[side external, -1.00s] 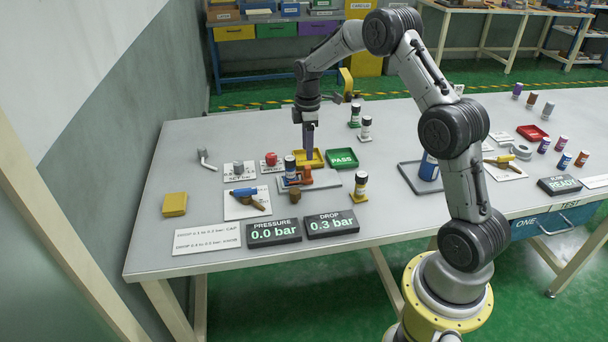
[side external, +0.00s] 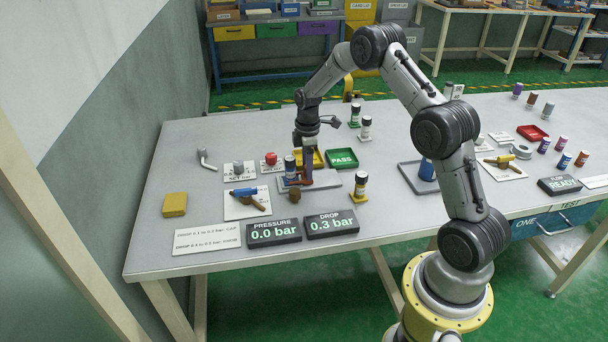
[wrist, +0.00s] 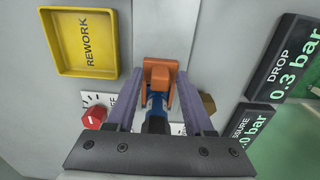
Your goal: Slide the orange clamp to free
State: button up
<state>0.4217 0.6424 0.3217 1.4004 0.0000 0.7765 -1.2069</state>
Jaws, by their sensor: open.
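The orange clamp (wrist: 160,78) sits on a grey fixture plate (side external: 331,179) beside a blue column with a black cap (side external: 290,165). In the wrist view the blue and black column (wrist: 156,115) stands nearer the camera than the clamp. My gripper (wrist: 161,80) points down with its two purple fingers apart, one on each side of the clamp. Whether they touch it cannot be told. In the side view my gripper (side external: 307,172) hides most of the clamp.
The yellow REWORK tray (wrist: 84,45) and the green PASS tray (side external: 342,158) lie behind the plate. The PRESSURE display (side external: 274,232) reads 0.0 bar and the DROP display (side external: 331,224) 0.3 bar. A red knob (side external: 270,158) is left of the trays. A column with a yellow base (side external: 359,188) stands right.

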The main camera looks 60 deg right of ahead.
grip_shut()
jog(key=shift+s+d, duration=0.25)
jog(key=shift+s, duration=0.05)
jog(key=shift+s+d, duration=0.25)
jog(key=shift+d, duration=0.05)
jog(key=shift+s+d, duration=0.9)
jog(key=shift+d, duration=0.05)
dwell(0.5)
grip_release()
